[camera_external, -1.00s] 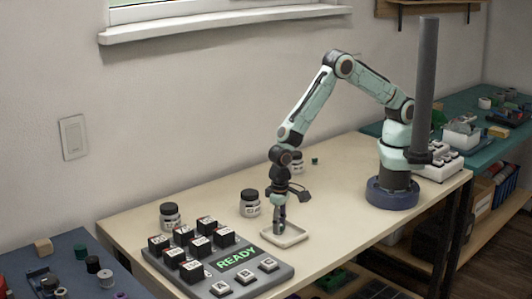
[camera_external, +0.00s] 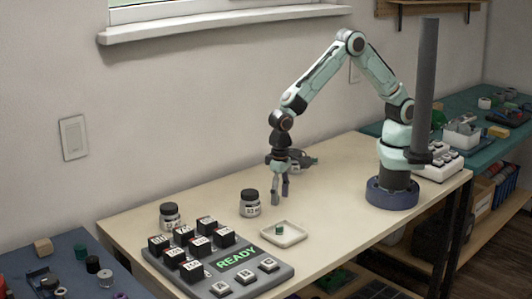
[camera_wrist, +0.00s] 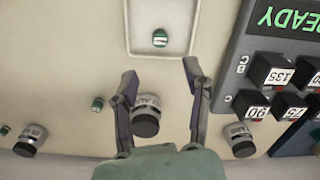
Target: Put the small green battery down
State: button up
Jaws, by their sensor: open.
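A small green battery (camera_external: 279,230) with a pale band sits inside the shallow white tray (camera_external: 298,237) on the table. In the wrist view the battery (camera_wrist: 160,38) lies in the lower middle of the tray floor (camera_wrist: 145,15), with nothing touching it but the tray. My gripper (camera_external: 280,203) is open and empty, above and apart from the battery. In the wrist view my gripper (camera_wrist: 160,72) has its fingers spread, with the tray beyond the fingertips. A second small green battery (camera_wrist: 97,103) lies on the table in the wrist view; I cannot make it out in the external view.
A grey panel (camera_external: 252,279) with black numbered blocks and a green READY display stands left of the tray. Jars (camera_external: 250,204) stand behind the panel and tray, and one (camera_wrist: 147,115) shows between my fingers in the wrist view. The table right of the tray is clear.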

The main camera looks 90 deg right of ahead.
jog(key=s+d+r+n, duration=0.1)
jog(key=s+d+r, duration=0.2)
jog(key=d+r, duration=0.35)
jog(key=s+d+r+n, duration=0.2)
jog(key=s+d+r, duration=0.2)
jog(key=d+r, duration=0.25)
jog(key=s+d+r+n, duration=0.1)
jog(key=s+d, duration=0.2)
jog(key=s, duration=0.4)
jog(key=s+d+r+n, duration=0.1)
jog(key=s+d, duration=0.3)
jog(key=s, duration=0.4)
jog(key=shift+d+n+y, duration=0.25)
jog(key=shift+n+y, duration=0.15)
jog(key=shift+n, duration=0.4)
jog(key=shift+o, duration=0.5)
jog(key=shift+w, duration=0.1)
